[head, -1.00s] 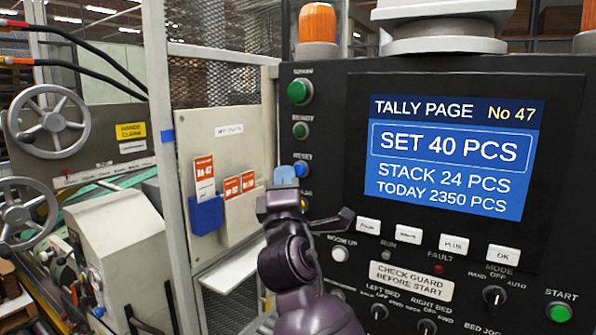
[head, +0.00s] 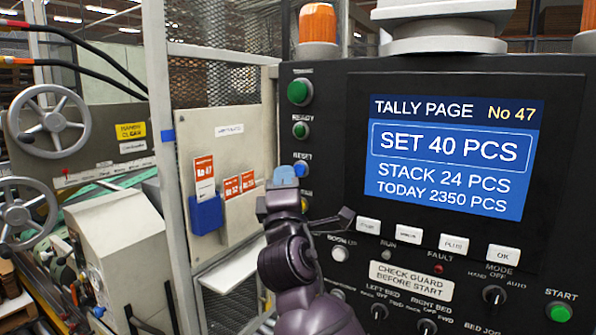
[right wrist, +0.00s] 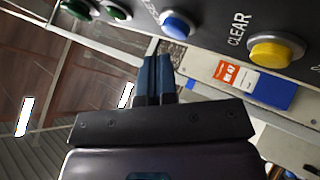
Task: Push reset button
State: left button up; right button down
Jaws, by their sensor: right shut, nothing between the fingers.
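The blue reset button (head: 301,169) sits on the left edge of the black control panel, under the green ready button. It also shows in the right wrist view (right wrist: 178,25), with its label partly cut off. My right gripper (head: 284,175) is shut and empty, its blue fingertips just left of the reset button in the head view. In the right wrist view the closed fingertips (right wrist: 156,62) point toward the panel, a little below and left of the blue button, with a small gap showing. My left gripper is out of view.
A yellow clear button (right wrist: 275,50) is beside the reset button. Green buttons (head: 300,91) sit above it. A lit screen (head: 445,155) fills the panel's middle. A wire-mesh guard and a board with a blue card holder (head: 206,214) stand to the left.

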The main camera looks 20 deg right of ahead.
jog(key=shift+w+d, duration=0.1)
dwell(0.6)
jog(key=shift+w+d, duration=0.2)
jog(key=shift+d, duration=0.05)
jog(key=shift+w+d, duration=0.25)
jog(key=shift+d, duration=0.05)
dwell(0.9)
jog(key=shift+s+a, duration=0.1)
dwell(0.3)
jog(key=shift+s+a, duration=0.45)
jog(key=shift+a, duration=0.1)
jog(key=shift+a, duration=0.1)
jog(key=s+a, duration=0.3)
jog(key=shift+a, duration=0.35)
dwell(0.3)
dwell(0.7)
